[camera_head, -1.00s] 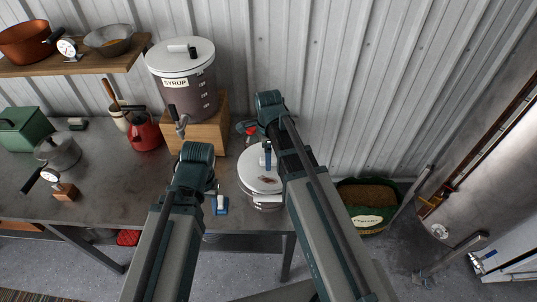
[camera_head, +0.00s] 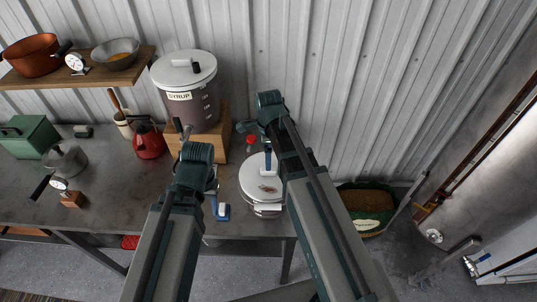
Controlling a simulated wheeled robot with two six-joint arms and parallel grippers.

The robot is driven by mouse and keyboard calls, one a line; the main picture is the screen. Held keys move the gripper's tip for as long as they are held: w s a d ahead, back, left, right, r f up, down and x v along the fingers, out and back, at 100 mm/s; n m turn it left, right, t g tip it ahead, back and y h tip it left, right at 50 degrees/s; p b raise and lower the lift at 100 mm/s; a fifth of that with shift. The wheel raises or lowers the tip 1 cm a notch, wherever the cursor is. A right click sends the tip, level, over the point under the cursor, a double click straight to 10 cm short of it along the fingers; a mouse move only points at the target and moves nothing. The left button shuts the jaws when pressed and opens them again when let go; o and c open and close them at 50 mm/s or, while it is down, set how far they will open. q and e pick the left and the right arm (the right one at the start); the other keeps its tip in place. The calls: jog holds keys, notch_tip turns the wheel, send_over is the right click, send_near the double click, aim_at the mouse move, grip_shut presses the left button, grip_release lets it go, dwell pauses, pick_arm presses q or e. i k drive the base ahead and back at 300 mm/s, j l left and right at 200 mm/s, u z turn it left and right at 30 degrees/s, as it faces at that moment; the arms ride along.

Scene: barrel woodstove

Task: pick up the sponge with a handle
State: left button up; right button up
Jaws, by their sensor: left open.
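A small blue-and-white item (camera_head: 223,211), which looks like the sponge with a handle, lies near the front edge of the grey table, left of the white-lidded pot. My left gripper (camera_head: 213,187) is open, just behind it in the picture and mostly hidden by my left forearm. I cannot tell whether it touches the item. My right arm reaches over the table's right end. A dark part of its wrist or gripper (camera_head: 244,127) shows near the wall; its jaws cannot be made out.
The white-lidded pot (camera_head: 260,176) stands at the table's right end, with a red-capped bottle (camera_head: 250,147) behind it. A syrup container (camera_head: 186,82) stands on a wooden box (camera_head: 214,143). A red kettle (camera_head: 149,142) is further left.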

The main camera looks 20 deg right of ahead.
aim_at(223, 209)
jog(key=k, duration=1)
